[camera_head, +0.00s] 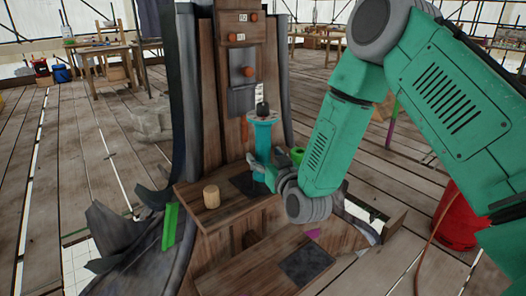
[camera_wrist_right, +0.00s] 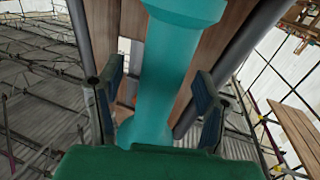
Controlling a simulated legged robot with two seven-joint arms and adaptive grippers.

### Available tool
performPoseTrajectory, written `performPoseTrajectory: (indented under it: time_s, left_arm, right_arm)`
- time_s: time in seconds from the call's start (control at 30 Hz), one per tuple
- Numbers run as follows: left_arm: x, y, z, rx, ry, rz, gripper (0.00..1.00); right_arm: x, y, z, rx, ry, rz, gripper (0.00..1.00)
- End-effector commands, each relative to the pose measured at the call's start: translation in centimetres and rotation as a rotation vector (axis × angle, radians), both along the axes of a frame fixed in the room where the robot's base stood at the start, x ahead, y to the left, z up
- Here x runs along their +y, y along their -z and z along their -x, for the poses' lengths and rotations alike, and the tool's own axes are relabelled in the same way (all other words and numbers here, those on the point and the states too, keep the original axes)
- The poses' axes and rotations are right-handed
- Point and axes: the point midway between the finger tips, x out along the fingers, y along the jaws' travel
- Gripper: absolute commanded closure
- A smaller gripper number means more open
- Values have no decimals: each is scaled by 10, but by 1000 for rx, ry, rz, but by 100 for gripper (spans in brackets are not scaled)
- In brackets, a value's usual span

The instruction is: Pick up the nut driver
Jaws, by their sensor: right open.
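A teal column (camera_head: 263,140) with a round flange on top stands upright on the wooden structure in the head view. It also shows in the right wrist view (camera_wrist_right: 162,75). A dark knob (camera_head: 262,108) sits on its flange. I cannot tell which thing is the nut driver; none is clearly recognisable. My right gripper (camera_head: 262,172) is by the lower part of the column. In the right wrist view its two fingers (camera_wrist_right: 160,88) are apart, one on each side of the column, with visible gaps. My left gripper is not in view.
A short wooden cylinder (camera_head: 211,196) stands on the wooden ledge left of the column. A green ring-like piece (camera_head: 297,155) is just right of it. Dark sheets flank the structure. A red container (camera_head: 460,215) stands at right. Plank floor on the left is mostly open.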

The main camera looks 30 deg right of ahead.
Motion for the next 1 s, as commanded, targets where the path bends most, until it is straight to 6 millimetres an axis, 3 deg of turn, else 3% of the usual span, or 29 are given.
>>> performPoseTrajectory:
  time_s: [0.1, 0.33, 0.37, 0.5, 0.53, 0.83, 1.0]
  left_arm:
    - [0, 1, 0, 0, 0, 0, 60]
    - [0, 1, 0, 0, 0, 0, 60]
    - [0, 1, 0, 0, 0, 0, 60]
    - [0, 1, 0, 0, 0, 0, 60]
    - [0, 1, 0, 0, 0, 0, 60]
    - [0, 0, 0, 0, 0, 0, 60]
    - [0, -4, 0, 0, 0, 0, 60]
  right_arm:
    - [-2, 0, -11, -1, 0, 0, 40]
    - [-3, 0, -13, 1, -1, -1, 40]
    - [-3, 0, -13, 1, -1, -1, 44]
    - [-3, 0, -13, 1, 0, -1, 93]
    - [-3, 0, -13, 1, 0, -1, 100]
    - [-2, -4, -13, -5, 0, 0, 100]
    - [-2, -23, -13, -10, -1, 0, 100]
